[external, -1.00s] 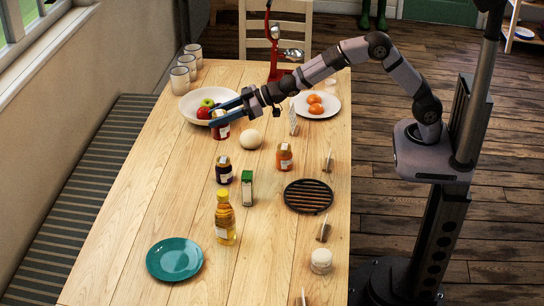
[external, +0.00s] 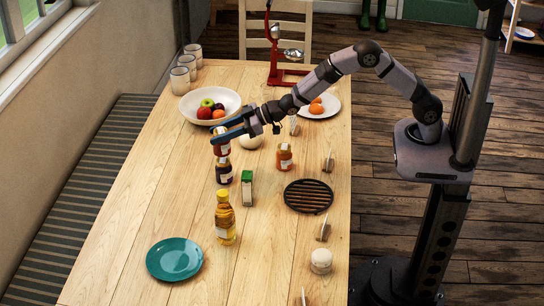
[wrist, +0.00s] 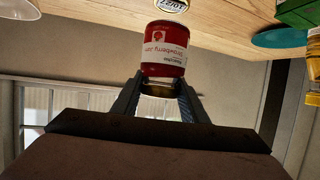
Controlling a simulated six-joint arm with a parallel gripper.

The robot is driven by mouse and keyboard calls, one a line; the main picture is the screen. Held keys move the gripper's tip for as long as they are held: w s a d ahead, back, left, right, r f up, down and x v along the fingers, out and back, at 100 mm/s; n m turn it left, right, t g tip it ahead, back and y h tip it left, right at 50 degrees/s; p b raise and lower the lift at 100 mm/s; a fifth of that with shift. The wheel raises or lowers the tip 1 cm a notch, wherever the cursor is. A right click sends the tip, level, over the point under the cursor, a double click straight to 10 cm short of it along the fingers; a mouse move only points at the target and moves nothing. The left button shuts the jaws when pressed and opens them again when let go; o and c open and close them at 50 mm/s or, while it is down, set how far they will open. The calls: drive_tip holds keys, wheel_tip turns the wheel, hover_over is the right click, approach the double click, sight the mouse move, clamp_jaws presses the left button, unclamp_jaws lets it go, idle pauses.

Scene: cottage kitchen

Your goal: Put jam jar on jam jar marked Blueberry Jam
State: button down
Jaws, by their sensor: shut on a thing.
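My gripper (external: 222,136) is shut on a red jam jar (external: 222,149), near its lid. A dark purple jam jar (external: 223,173) stands upright on the table, directly below the red jar in the external picture. Its label is too small to read; whether the two jars touch cannot be told. A round lid with writing (wrist: 172,4) shows beyond the red jar in the wrist view. An orange jam jar (external: 284,157) stands to the right.
A white fruit bowl (external: 186,108) lies behind my gripper, and a pale round object (external: 251,141) is beside it. A black trivet (external: 308,196) lies to the right.

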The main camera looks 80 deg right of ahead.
drive_tip(key=shift+f, duration=1.35)
drive_tip(key=shift+f, duration=0.1)
drive_tip(key=shift+f, duration=0.15)
drive_tip(key=c, duration=1.1)
unclamp_jaws()
drive_tip(key=shift+s+r, duration=0.1)
drive_tip(key=shift+r, duration=0.1)
drive_tip(key=b+v, duration=0.2)
drive_tip(key=v, duration=0.9)
drive_tip(key=shift+s+d+r, duration=0.15)
drive_tip(key=shift+s+r, duration=0.05)
drive_tip(key=shift+s, duration=0.15)
